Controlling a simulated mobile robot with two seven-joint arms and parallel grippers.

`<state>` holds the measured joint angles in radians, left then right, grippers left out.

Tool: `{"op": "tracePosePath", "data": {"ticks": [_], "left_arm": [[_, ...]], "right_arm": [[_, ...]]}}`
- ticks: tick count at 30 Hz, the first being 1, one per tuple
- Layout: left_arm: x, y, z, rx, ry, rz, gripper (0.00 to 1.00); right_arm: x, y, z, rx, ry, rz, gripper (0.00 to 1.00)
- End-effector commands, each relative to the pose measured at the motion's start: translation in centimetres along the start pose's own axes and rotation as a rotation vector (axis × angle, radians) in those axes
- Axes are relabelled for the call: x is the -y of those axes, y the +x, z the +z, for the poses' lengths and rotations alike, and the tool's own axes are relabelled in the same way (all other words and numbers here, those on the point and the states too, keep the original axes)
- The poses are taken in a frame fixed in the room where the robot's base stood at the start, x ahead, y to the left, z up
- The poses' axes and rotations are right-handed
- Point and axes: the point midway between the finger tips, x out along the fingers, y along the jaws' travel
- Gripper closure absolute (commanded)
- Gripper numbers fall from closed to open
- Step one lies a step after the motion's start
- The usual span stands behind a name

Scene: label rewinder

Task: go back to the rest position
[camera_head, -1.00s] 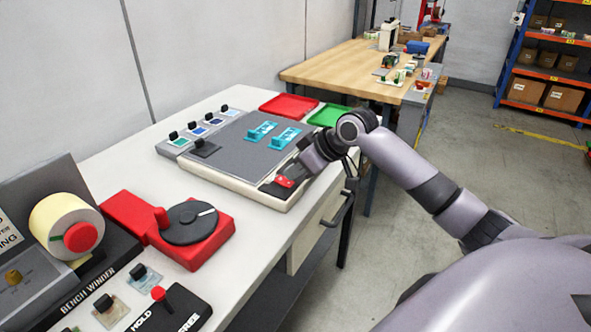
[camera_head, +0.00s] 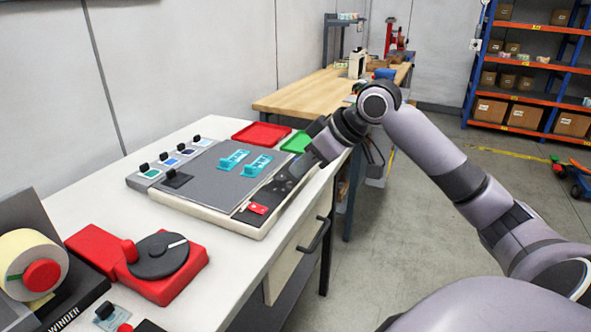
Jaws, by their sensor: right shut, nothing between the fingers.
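My right arm comes in from the right, and its right gripper (camera_head: 299,168) is over the right edge of the grey panel board (camera_head: 205,185) on the white bench. The gripper is shut and empty. It is apart from the small red piece (camera_head: 257,208) at the board's near right corner. Two teal fixtures (camera_head: 245,162) stand on the board. My left gripper is not in view.
The bench winder with its label roll (camera_head: 22,262) and the red dial unit (camera_head: 150,258) stand at the near left. Red (camera_head: 262,134) and green (camera_head: 297,142) trays lie behind the board. A drawer handle (camera_head: 314,235) juts from the bench front.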

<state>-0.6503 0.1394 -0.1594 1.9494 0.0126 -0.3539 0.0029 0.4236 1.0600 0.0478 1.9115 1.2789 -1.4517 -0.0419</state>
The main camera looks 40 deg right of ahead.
Motion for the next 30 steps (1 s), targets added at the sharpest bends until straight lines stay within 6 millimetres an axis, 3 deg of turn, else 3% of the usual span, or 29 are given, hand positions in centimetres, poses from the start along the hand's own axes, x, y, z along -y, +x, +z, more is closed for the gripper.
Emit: {"op": "tracePosePath", "data": {"ticks": [15, 18, 23, 27, 30], "left_arm": [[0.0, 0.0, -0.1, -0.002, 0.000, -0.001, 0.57], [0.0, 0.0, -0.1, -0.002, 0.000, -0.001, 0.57], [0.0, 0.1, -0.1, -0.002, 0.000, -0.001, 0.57], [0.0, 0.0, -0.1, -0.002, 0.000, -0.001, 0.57], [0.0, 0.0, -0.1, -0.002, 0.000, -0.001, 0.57]], "right_arm": [[0.0, 0.1, 0.0, 0.000, 0.000, 0.000, 1.00], [0.5, 1.0, 0.7, 0.015, -0.002, -0.004, 1.00], [3.6, 5.8, 5.2, 0.098, -0.020, -0.014, 1.00], [8.4, 10.4, 11.3, 0.187, -0.033, -0.017, 1.00], [12.0, 12.3, 15.4, 0.236, -0.029, -0.013, 1.00]]}}
